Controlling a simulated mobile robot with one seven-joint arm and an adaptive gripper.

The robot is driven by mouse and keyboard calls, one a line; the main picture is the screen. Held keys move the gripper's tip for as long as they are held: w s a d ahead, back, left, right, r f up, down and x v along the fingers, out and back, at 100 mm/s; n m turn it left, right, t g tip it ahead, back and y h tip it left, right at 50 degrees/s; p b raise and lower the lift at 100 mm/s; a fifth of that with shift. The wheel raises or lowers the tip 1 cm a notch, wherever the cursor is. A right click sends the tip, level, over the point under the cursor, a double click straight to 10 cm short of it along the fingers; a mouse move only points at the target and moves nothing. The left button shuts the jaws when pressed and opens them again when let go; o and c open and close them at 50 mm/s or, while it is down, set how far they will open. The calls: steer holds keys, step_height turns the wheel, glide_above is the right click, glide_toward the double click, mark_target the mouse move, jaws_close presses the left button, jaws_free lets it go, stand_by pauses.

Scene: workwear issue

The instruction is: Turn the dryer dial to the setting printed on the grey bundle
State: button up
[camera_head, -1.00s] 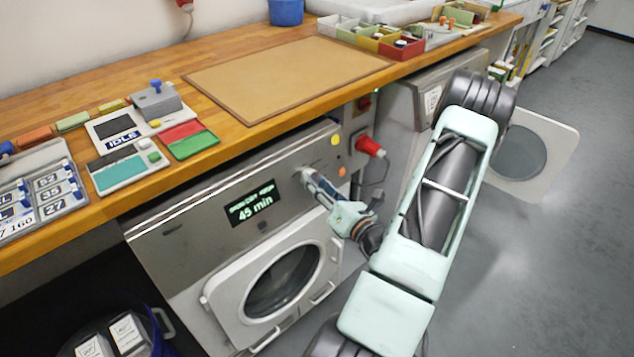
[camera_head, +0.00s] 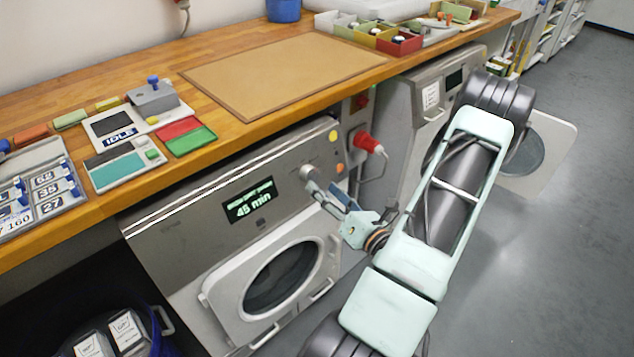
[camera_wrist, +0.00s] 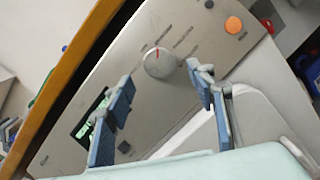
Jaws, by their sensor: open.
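The dryer dial (camera_head: 307,172) is a round grey knob on the dryer's sloped front panel. In the wrist view the dial (camera_wrist: 160,63) shows a red pointer mark near its top, with small printing around it that I cannot read. My gripper (camera_head: 327,190) is open and just in front of the dial, apart from it. In the wrist view its two blue-padded fingers (camera_wrist: 165,100) are spread below the dial, with nothing between them. The dryer display (camera_head: 249,201) reads "45 min"; its upper line is not legible. Grey bundles (camera_head: 127,330) with white labels sit at the lower left; their print is too small to read.
The dryer's round door (camera_head: 268,283) is below the panel. An orange button (camera_wrist: 233,25) is beside the dial. A red plug (camera_head: 368,143) sticks out to the right. A second machine with an open door (camera_head: 540,155) stands further right. The wooden counter (camera_head: 255,125) is above.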

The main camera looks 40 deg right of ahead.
steer(key=s, duration=0.7)
steer(key=shift+a, duration=0.2)
